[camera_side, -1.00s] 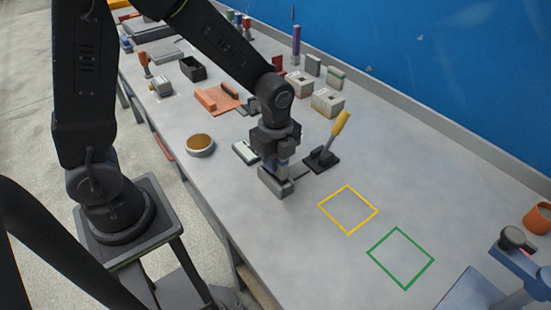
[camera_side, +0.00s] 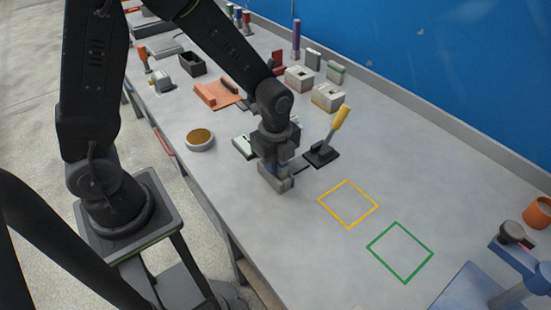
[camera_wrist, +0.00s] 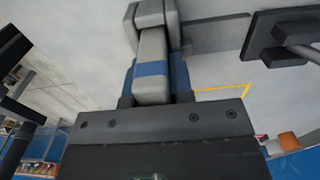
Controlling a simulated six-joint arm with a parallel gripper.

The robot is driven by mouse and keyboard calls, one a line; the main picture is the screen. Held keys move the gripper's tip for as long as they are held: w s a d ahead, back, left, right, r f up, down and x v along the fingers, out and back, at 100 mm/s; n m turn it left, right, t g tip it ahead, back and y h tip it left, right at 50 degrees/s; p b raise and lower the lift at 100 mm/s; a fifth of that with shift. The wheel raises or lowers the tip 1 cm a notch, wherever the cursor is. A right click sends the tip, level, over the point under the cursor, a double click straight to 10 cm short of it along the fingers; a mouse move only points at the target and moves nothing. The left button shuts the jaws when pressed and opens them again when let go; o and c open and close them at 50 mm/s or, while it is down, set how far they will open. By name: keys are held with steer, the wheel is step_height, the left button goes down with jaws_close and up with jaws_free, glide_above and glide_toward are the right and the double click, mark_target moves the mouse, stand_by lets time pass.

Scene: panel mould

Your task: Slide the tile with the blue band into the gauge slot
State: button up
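My gripper (camera_side: 274,178) is low over the table, in front of the yellow-handled lever. In the wrist view, the tile with the blue band (camera_wrist: 152,69) is a narrow light-grey bar. It lies between the two bluish fingers of my gripper (camera_wrist: 153,82), which appear shut on it. Its far end meets a grey block (camera_wrist: 150,14); I cannot tell whether it is inside a slot there. In the side view my gripper hides most of the tile. I cannot tell for certain which piece is the gauge.
The lever (camera_side: 328,138) on a dark base stands just behind my gripper. A yellow square (camera_side: 348,228) and a green square (camera_side: 400,277) mark clear table to the right. A round dish (camera_side: 200,138) is at left. Two pale blocks (camera_side: 327,97) and an orange tray (camera_side: 216,95) stand farther back.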

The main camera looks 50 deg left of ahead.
steer(key=o, duration=0.5)
step_height(320, 180, up, 14)
steer(key=shift+f, duration=0.1)
stand_by(0.4)
steer(key=s+a+r+n+t, duration=0.1)
steer(key=s+r+n+t, duration=0.1)
steer(key=s+n, duration=0.2)
steer(key=s+a+r+n+t, duration=0.1)
steer(key=s+n, duration=0.3)
steer(key=n, duration=0.4)
steer(key=s+a+r+n+t, duration=0.1)
steer(key=s+r+n+t, duration=0.1)
steer(key=n, duration=0.4)
steer(key=shift+s+r+t, duration=0.15)
steer(key=shift+s+r, duration=0.2)
steer(key=shift+s, duration=0.35)
steer(key=shift+s+r+t, duration=0.15)
steer(key=shift+s+r, duration=0.15)
steer(key=shift+s, duration=0.35)
